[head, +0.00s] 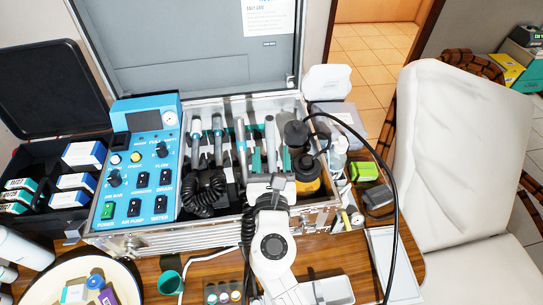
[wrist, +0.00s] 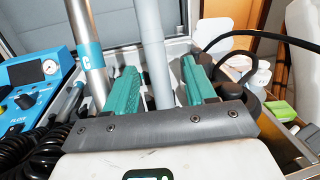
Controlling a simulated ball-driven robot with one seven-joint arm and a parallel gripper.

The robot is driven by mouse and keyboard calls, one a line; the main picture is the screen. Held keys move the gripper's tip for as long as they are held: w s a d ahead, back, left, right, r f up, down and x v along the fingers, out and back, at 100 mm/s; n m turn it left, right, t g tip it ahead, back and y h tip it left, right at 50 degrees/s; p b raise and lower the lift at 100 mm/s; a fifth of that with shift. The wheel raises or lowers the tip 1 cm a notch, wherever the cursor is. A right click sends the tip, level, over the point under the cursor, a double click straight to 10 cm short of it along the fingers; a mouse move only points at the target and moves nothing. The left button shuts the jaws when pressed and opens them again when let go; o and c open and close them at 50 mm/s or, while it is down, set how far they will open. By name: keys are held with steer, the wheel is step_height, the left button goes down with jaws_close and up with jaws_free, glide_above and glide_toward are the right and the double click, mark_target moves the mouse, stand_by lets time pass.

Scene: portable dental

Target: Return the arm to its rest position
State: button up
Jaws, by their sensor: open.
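My arm reaches up from the bottom of the head view into the open dental case (head: 160,240). My gripper (head: 269,160) is over the case's row of handpieces. In the wrist view my gripper (wrist: 160,80) has its two teal fingers spread apart. A grey handpiece (wrist: 149,40) shows between the fingers; I cannot tell whether it is within the jaws or beyond them. A silver handpiece with a teal band (wrist: 86,45) stands to the left of the left finger. Other handpieces (head: 218,135) stand upright in the case.
A blue control unit (head: 145,150) fills the case's left side, with a black coiled hose (head: 205,190) beside it. A black cable (head: 391,190) arcs on the right. A white chair (head: 450,150) is at right. A plate (head: 65,275) and small items crowd the wooden table (head: 215,272).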

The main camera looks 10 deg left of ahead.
steer(key=s+d+p, duration=0.1)
steer(key=s, duration=0.7)
stand_by(0.6)
stand_by(0.7)
